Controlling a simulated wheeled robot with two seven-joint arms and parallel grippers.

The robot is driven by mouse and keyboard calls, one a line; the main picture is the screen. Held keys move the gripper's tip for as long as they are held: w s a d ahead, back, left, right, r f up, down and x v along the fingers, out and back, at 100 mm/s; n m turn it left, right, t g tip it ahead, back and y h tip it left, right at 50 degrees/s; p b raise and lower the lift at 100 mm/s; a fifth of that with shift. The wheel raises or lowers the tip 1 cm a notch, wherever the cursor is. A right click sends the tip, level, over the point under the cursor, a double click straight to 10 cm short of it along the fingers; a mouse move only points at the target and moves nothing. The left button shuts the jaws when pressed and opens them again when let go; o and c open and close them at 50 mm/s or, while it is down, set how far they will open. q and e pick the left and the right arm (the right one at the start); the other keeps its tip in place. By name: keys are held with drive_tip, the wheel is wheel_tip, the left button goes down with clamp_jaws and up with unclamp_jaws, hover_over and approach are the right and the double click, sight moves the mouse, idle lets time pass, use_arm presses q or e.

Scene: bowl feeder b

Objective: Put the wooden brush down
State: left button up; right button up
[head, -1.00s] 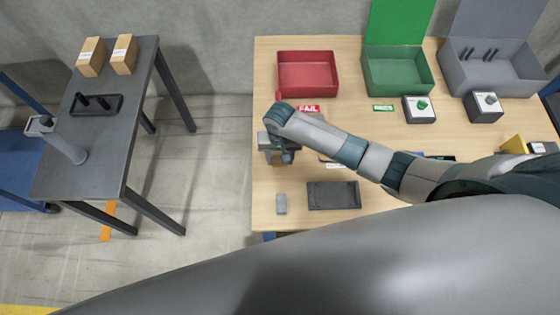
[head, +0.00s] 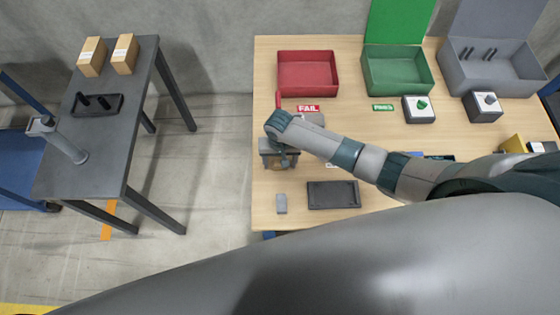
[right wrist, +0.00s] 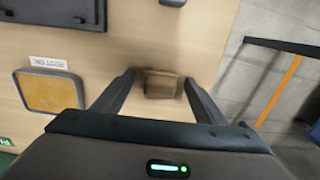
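The wooden brush (right wrist: 161,84) is a small brown block, slightly blurred, between the fingers of my right gripper (right wrist: 160,78) in the right wrist view. Narrow gaps show between the brush and the fingers, so the gripper looks open around it. In the head view the right gripper (head: 279,160) is over the left part of the wooden table, and a bit of the brown brush (head: 278,164) shows under it. Whether the brush touches the tabletop is hard to tell. My left gripper is not in view.
A dark tray (head: 333,195) and a small grey block (head: 281,204) lie in front of the gripper. A red bin (head: 307,88) and a FAIL label stand behind. A framed amber pad (right wrist: 50,92) lies beside it. The table's left edge is close.

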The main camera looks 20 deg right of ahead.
wheel_tip(320, 180, up, 12)
drive_tip(key=shift+r+b, duration=0.15)
drive_tip(key=shift+b, duration=0.25)
idle(0.5)
drive_tip(key=shift+s, duration=0.1)
idle(0.6)
